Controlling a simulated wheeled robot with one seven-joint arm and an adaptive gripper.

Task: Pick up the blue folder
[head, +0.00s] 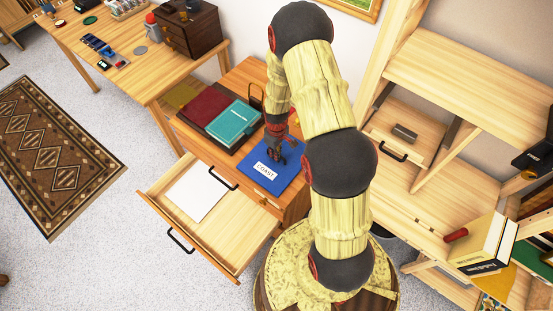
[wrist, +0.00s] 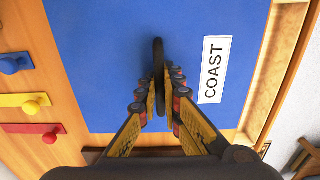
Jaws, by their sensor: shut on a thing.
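The blue folder (head: 289,172), with a white label reading COAST, is at the front right of the wooden cabinet top (head: 243,75). In the wrist view the blue folder (wrist: 95,60) fills the middle, with its label (wrist: 214,70) right of my fingers. A dark upright loop (wrist: 159,75) stands at the folder's middle. My gripper (wrist: 158,98) is closed around this loop, one finger on each side. In the head view my gripper (head: 276,153) is low over the folder and partly hides it. I cannot tell whether the folder is clear of the surface.
A teal book (head: 232,122) and a dark red one (head: 205,105) lie left of the folder. An open drawer (head: 225,230) holding white paper (head: 198,190) juts out in front. Wooden shelving (head: 470,85) stands right. Blue, yellow and red knobbed pieces (wrist: 30,102) show at left.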

